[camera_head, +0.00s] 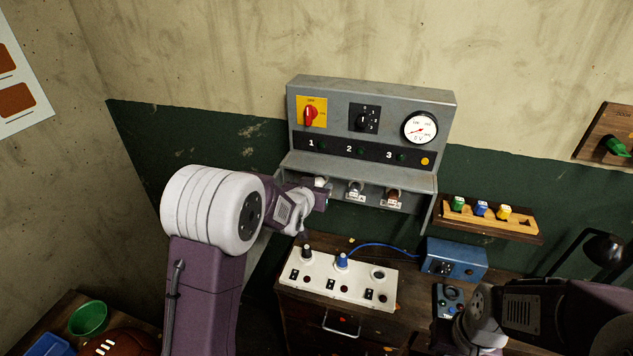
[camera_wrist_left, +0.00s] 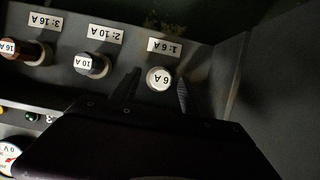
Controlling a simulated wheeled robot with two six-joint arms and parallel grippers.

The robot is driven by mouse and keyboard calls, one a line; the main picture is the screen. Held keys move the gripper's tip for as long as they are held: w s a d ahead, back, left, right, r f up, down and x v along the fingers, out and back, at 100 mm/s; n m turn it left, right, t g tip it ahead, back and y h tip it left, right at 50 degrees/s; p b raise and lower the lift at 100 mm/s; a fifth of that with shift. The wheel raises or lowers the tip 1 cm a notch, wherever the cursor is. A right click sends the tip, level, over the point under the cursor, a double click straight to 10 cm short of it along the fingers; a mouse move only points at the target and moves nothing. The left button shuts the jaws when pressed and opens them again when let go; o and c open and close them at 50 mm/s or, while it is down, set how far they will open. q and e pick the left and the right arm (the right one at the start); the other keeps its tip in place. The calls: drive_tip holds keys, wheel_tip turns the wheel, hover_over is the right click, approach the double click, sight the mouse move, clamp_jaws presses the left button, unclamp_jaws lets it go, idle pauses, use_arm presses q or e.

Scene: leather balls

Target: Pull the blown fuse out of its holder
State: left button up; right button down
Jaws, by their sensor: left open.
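The grey fuse panel (camera_head: 370,95) stands against the wall with three fuses in holders under its ledge. The white fuse 1 (camera_head: 320,182), marked 6 A, also shows in the left wrist view (camera_wrist_left: 159,78). Fuse 2 (camera_head: 355,188), marked 10 A, and the brown-bodied fuse 3 (camera_head: 393,196), marked 16 A, sit to its right. My left gripper (camera_wrist_left: 156,94) is open, with one finger on each side of fuse 1; contact cannot be told. My right gripper is hard to make out among dark arm parts at the lower right. No visible mark tells which fuse is blown.
A wooden rack (camera_head: 520,228) with green, blue and yellow pieces hangs at right. A white socket board (camera_head: 325,280) and a blue box (camera_head: 455,258), joined by a blue cable, stand on the cabinet below. A side wall closes off the fuse bay beside fuse 1.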

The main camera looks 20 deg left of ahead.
use_arm(q)
drive_tip(key=shift+w+f, duration=0.1)
drive_tip(key=shift+w, duration=0.1)
clamp_jaws()
drive_tip(key=shift+s+b, duration=0.75)
drive_tip(key=shift+s, duration=1.7)
